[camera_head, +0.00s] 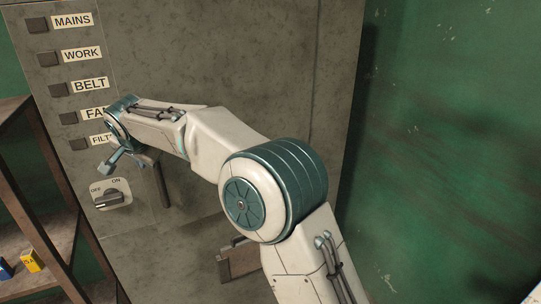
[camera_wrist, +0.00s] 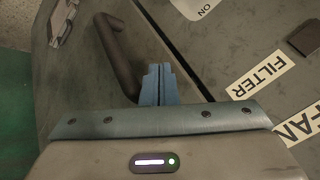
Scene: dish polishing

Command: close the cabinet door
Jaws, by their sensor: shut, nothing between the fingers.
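The grey cabinet door (camera_head: 262,62) fills the middle of the head view, right of the labelled switch column. It looks flush or nearly flush with the cabinet front; I cannot tell whether a small gap is left. Its dark bar handle (camera_head: 163,182) hangs down behind my arm, and it also shows in the wrist view (camera_wrist: 118,58). My gripper (camera_head: 107,169) is shut and empty in front of the cabinet. In the wrist view its blue fingertips (camera_wrist: 158,72) are together just right of the handle's lower end; I cannot tell whether they touch it.
Switches labelled MAINS, WORK, BELT, FAN and FILTER line the switch panel (camera_head: 88,20), above an OFF/ON knob (camera_head: 110,198). A brown shelf (camera_head: 50,262) with a small yellow box (camera_head: 30,260) stands left. A green wall (camera_head: 450,150) is right. A lower latch (camera_head: 237,260) shows partly behind my arm.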

